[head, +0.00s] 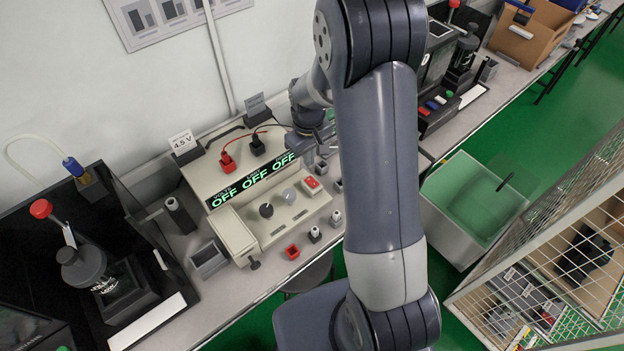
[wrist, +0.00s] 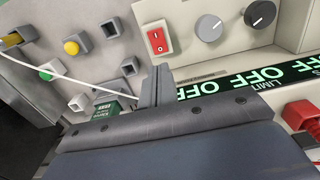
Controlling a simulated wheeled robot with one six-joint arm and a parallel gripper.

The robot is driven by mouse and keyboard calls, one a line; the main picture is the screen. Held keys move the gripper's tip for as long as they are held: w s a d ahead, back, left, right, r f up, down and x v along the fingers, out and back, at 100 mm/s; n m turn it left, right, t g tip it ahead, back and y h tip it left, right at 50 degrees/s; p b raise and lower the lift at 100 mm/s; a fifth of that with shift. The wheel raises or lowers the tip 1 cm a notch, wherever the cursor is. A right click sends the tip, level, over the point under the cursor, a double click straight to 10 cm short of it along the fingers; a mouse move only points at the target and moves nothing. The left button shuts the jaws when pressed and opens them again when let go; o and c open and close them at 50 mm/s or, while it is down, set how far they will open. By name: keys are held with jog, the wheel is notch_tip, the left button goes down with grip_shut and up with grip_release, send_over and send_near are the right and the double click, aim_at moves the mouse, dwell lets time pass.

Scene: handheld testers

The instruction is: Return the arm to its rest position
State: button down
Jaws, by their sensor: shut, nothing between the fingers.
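My gripper (wrist: 157,88) is shut and empty in the wrist view, its fingers pressed together beside the OFF display. In the head view my gripper is largely hidden by my arm, near the right end of the beige power supply (head: 235,227). The power supply's green display (head: 251,181) reads OFF several times. Its red rocker switch (wrist: 158,37) and two knobs, one grey (wrist: 208,28) and one black (wrist: 260,14), show in the wrist view. I cannot tell if the fingertips touch anything.
A red plug (head: 227,160) and a black plug (head: 257,145) with leads stand on the supply. A black tester booth (head: 100,260) is at left. A green-topped bin (head: 470,205) and wire cage (head: 560,250) stand at right. Small sockets (wrist: 74,48) lie near the gripper.

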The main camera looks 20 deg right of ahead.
aim_at(309, 179)
jog(key=shift+f, duration=0.1)
notch_tip(309, 179, down, 7)
jog(key=b, duration=0.4)
jog(key=shift+b, duration=0.35)
jog(key=shift+r, duration=0.2)
jog(key=shift+r, duration=0.1)
